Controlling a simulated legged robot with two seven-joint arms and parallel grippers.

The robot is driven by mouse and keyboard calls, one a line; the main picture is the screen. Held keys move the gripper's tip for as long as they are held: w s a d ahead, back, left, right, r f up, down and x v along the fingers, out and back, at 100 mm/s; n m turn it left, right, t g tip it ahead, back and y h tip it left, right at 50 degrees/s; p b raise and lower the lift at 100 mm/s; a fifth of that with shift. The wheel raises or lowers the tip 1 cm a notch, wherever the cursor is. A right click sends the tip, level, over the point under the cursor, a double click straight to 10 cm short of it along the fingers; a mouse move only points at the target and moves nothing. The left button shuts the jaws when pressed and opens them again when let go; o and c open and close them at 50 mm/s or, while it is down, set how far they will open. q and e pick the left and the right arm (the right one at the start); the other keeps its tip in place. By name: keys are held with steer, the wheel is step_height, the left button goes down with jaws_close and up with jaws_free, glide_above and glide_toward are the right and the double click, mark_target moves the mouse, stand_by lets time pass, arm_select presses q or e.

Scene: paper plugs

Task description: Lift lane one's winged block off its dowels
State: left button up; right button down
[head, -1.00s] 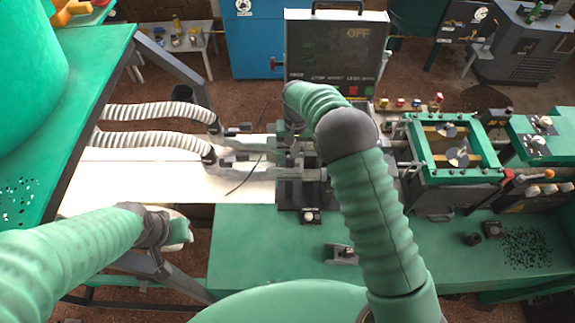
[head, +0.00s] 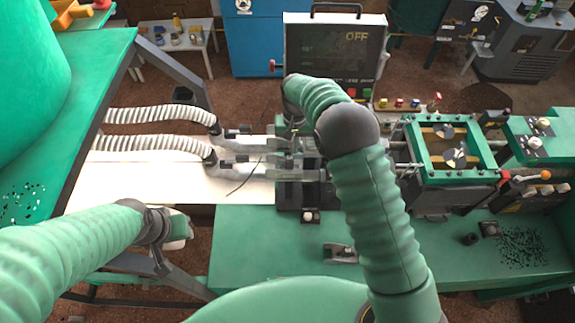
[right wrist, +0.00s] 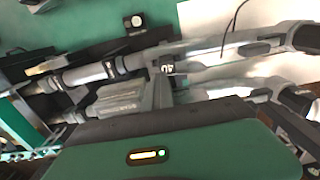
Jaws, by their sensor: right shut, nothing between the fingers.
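Two grey lane fittings cross the dark station in the middle of the head view. The near fitting (head: 290,175) shows clearly; my right arm partly covers the far one. In the right wrist view a grey ribbed block (right wrist: 115,98) lies beside the near rod (right wrist: 90,75), which carries a small dark tag (right wrist: 167,69). I cannot tell for certain which part is lane one's winged block; its dowels are not clear. My right gripper (right wrist: 160,92) is shut and empty, close over these fittings; contact is unclear. My left gripper (head: 180,230) hangs away at left; its fingers are unclear.
Two ribbed hoses (head: 150,143) run in from the left over a white board (head: 130,180). A control box (head: 336,55) reading OFF stands behind the station. A green-framed press (head: 455,180) stands at right.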

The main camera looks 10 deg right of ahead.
steer(key=c, duration=2.2)
jaws_free()
steer(key=shift+d+r, duration=0.2)
steer(key=c, duration=1.7)
jaws_free()
steer(key=shift+a, duration=0.1)
step_height(320, 180, up, 17)
steer(key=b, duration=0.4)
steer(key=shift+f, duration=0.2)
